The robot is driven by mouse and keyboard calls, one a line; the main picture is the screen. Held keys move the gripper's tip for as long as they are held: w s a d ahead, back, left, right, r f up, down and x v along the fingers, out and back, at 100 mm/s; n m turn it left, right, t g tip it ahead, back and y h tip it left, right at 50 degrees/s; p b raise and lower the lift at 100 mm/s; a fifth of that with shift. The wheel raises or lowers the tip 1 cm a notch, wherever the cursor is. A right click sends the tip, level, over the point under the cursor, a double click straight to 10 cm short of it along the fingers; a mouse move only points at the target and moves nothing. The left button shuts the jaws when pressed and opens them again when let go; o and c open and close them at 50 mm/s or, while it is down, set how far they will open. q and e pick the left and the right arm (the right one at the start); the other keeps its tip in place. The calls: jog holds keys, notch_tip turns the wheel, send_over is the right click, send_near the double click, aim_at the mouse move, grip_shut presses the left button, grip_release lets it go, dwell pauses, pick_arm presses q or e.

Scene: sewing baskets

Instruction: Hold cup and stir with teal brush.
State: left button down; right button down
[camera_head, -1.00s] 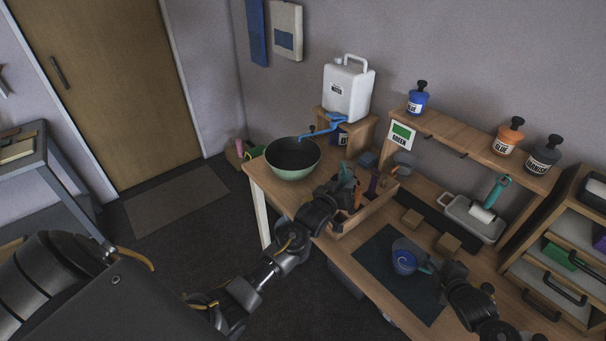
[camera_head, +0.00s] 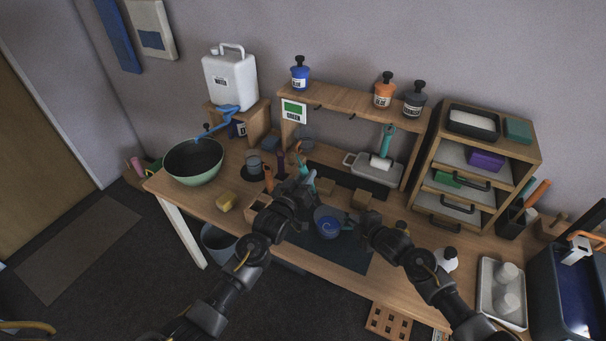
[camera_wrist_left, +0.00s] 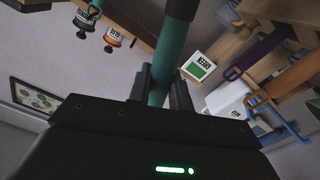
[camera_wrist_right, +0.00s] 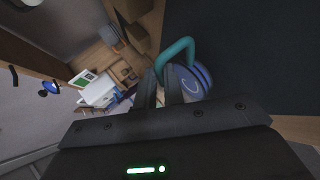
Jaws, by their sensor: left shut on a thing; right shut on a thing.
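The cup (camera_head: 327,222), with blue contents, stands on the dark mat (camera_head: 347,252); it also shows in the right wrist view (camera_wrist_right: 196,82). My right gripper (camera_head: 364,224) is shut on the cup's teal handle (camera_wrist_right: 176,50) from the right side. My left gripper (camera_head: 303,189) is shut on the teal brush (camera_wrist_left: 173,52), whose handle runs between its fingers. The left gripper is raised, to the left of the cup. The brush's bristle end cannot be made out, and the brush appears outside the cup.
The wooden brush caddy (camera_head: 255,212) is left of the mat, partly behind my left arm. Wooden blocks (camera_head: 362,197) stand behind the cup. A green bowl (camera_head: 194,162) is at the far left, and a roller tray (camera_head: 373,171) lies behind. A white bottle (camera_head: 446,259) stands right.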

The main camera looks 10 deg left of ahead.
aim_at(318, 204)
pick_arm(q)
jog(key=shift+s+d+f, duration=0.25)
jog(key=shift+d+f, duration=0.45)
jog(key=shift+f, duration=1.05)
jog(key=shift+s+d+f, duration=0.2)
jog(key=shift+d+f, duration=0.5)
jog(key=shift+f, duration=1)
jog(key=shift+s+d+f, duration=0.25)
jog(key=shift+d+f, duration=0.45)
jog(key=shift+f, duration=1.2)
jog(key=shift+s, duration=0.1)
